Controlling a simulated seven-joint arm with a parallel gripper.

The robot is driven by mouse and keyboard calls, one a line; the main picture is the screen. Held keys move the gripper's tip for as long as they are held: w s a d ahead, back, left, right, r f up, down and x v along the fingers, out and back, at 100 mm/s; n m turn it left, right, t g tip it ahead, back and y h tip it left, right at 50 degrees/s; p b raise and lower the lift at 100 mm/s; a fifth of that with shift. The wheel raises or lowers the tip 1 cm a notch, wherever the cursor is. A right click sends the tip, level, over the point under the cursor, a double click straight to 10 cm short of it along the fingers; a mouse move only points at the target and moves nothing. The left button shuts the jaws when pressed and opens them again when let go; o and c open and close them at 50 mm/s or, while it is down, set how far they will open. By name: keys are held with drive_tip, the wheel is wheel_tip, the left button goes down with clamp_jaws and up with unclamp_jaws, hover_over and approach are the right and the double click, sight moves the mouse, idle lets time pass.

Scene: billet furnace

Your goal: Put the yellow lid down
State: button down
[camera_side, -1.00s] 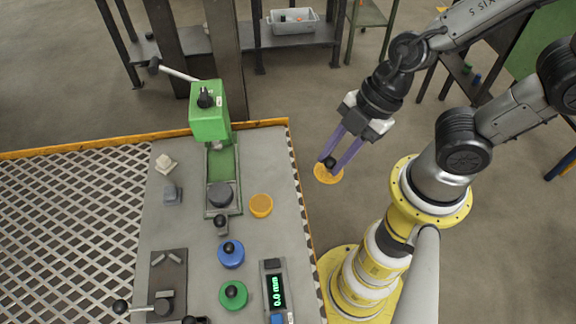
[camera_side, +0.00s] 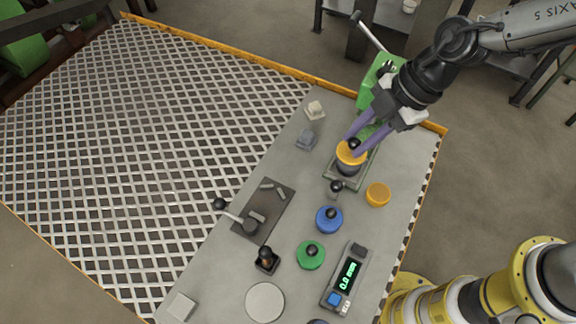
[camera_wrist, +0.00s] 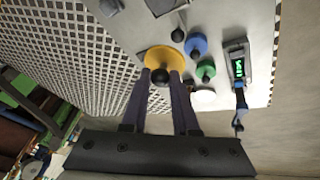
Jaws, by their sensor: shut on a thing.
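My gripper (camera_side: 356,142) is shut on the black knob of the yellow lid (camera_side: 343,158). In the side view the lid appears in front of the green press, over the dark round block on the press base (camera_side: 335,181). I cannot tell whether it touches that block. In the wrist view the lid (camera_wrist: 165,56) hangs level between the two purple fingers, with its knob between their tips. A round orange-yellow pot (camera_side: 378,195) stands on the table, right of the lid and apart from it.
The green press (camera_side: 375,80) with its lever stands close behind my gripper. A blue lid (camera_side: 328,220), a green lid (camera_side: 311,255) and a gauge with a green display (camera_side: 347,277) are nearer the front. A pale disc (camera_side: 265,302) lies at the front. Bare grey table lies between these things.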

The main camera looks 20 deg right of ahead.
drive_tip(key=shift+s+a+f, duration=0.15)
drive_tip(key=shift+a+f, duration=0.2)
drive_tip(key=shift+f, duration=0.25)
drive_tip(key=shift+s+a+f, duration=0.1)
drive_tip(key=shift+a+f, duration=0.25)
drive_tip(key=shift+f, duration=0.25)
drive_tip(key=w+a+f, duration=0.4)
drive_tip(key=w, duration=0.1)
drive_tip(key=w+a+f, duration=0.4)
drive_tip(key=a+f, duration=0.1)
drive_tip(key=shift+w+f, duration=0.25)
drive_tip(key=shift+w, duration=0.1)
drive_tip(key=shift+w+a+f, duration=0.1)
drive_tip(key=shift+f, duration=0.1)
drive_tip(key=shift+w+a+f+n, duration=0.1)
drive_tip(key=shift+f+n, duration=0.2)
drive_tip(key=shift+f, duration=1.3)
drive_tip(key=shift+f, duration=0.2)
drive_tip(key=c, duration=0.7)
unclamp_jaws()
drive_tip(key=shift+r, duration=0.15)
